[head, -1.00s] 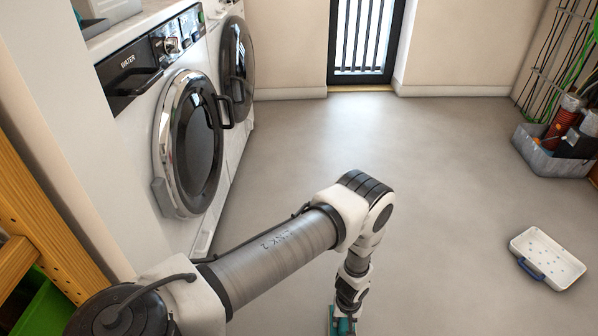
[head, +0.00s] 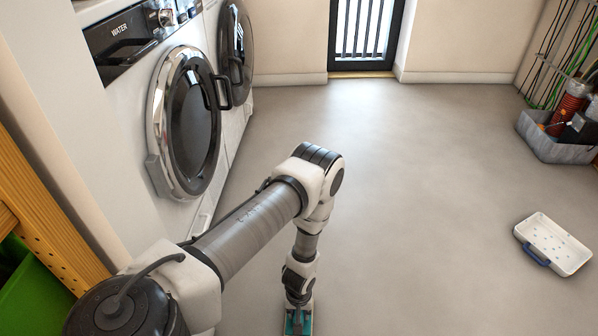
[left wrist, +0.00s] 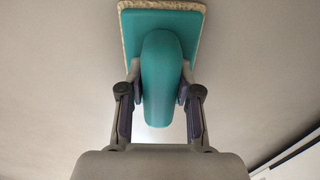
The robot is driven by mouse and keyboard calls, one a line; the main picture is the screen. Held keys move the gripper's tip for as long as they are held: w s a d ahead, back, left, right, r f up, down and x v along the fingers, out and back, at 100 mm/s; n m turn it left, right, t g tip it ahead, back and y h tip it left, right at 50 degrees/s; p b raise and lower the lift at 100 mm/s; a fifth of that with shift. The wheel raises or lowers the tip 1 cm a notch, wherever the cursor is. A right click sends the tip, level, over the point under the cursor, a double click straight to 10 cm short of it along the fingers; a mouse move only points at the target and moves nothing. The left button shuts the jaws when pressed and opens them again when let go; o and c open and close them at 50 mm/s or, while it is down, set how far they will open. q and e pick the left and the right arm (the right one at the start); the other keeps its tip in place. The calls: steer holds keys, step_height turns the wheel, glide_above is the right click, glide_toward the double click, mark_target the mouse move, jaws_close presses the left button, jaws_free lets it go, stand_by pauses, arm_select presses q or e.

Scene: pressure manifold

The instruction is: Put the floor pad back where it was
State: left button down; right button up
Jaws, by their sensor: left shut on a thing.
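The floor pad shows in the left wrist view as a teal block with a raised rounded grip (left wrist: 160,85) and a pale fuzzy layer along its edge (left wrist: 203,40). My left gripper (left wrist: 160,92) is shut on the teal grip, one finger on each side. In the head view a small part of the teal pad (head: 305,325) shows at the bottom edge, below my left gripper (head: 298,306). I cannot tell whether the pad touches the floor. My right gripper is in neither view.
A white tray with a blue handle (head: 553,244) lies on the floor at the right. A grey bin (head: 548,138) stands by the rack at the back right. White machines (head: 188,125) line the left, near an orange wooden frame (head: 45,225). The middle floor is clear.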

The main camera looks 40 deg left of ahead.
arm_select(q)
steer(key=shift+f, duration=0.1)
steer(key=c, duration=0.8)
jaws_free()
steer(key=shift+r, duration=0.4)
step_height(320, 180, up, 11)
steer(key=p, duration=0.7)
steer(key=s+d+r+m, duration=0.7)
steer(key=s+r, duration=0.3)
steer(key=s, duration=0.2)
steer(key=shift+d+r+m, duration=0.2)
steer(key=shift+r+m, duration=0.1)
steer(key=shift+r, duration=0.1)
